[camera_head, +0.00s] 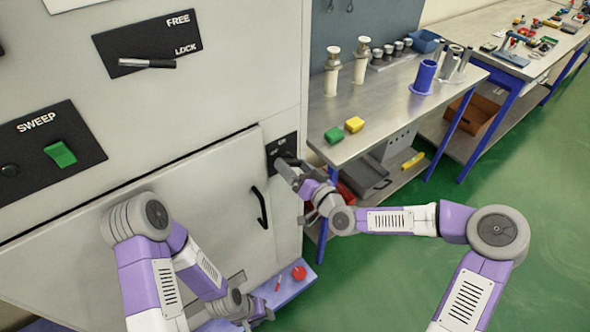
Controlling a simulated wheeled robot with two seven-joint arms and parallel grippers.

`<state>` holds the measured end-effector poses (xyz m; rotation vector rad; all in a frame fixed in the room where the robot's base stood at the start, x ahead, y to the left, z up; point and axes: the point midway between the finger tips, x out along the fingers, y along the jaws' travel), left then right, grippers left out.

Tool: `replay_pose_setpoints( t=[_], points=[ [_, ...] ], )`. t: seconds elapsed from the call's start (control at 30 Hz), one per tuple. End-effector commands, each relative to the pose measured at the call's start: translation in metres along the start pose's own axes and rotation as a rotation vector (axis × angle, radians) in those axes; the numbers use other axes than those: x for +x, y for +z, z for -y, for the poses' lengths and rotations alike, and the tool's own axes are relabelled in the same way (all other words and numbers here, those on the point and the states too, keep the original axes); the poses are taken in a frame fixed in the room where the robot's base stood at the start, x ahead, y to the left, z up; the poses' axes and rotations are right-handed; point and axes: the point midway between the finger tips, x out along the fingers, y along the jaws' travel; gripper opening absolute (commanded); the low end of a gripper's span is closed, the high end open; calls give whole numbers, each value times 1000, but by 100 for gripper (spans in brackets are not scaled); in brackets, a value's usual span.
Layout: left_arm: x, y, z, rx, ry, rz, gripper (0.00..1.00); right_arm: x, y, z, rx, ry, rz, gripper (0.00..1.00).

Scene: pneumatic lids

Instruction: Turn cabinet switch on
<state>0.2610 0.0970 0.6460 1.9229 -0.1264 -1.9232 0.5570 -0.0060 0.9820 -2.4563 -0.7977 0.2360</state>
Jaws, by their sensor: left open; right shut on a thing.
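The light grey cabinet (205,180) fills the left of the head view. A small black switch plate (282,146) sits on its right edge, above the door's black handle (261,208). My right gripper (284,166) is at this plate, shut on what appears to be the switch knob. The fingers hide most of the knob, so its turn position cannot be read. My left gripper (262,316) is low in the view, near the cabinet's foot, open and away from the switch.
The cabinet also has a green SWEEP rocker (60,153) and a FREE/LOCK lever (147,63). A metal workbench (390,110) to the right bears green and yellow blocks and a blue spool (424,77). A red round part (299,272) lies below the door. Green floor is clear at right.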

Motion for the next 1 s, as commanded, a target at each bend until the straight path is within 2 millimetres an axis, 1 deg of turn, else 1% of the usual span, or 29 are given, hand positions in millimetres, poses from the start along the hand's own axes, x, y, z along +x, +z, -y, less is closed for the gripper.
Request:
replay_pose_setpoints(
  t=[0.2, 0.7, 1.0],
  points=[
    [6, 0, 2, 0, 0, 0, 43, 0, 2, -1, 209, 1, 2, 59],
    [12, 0, 4, 0, 0, 0, 43, 0, 2, -2, 677, 1, 3, 59],
    [13, -1, 5, 0, 0, 0, 43, 0, 2, -2, 887, 1, 3, 59]
  ],
)
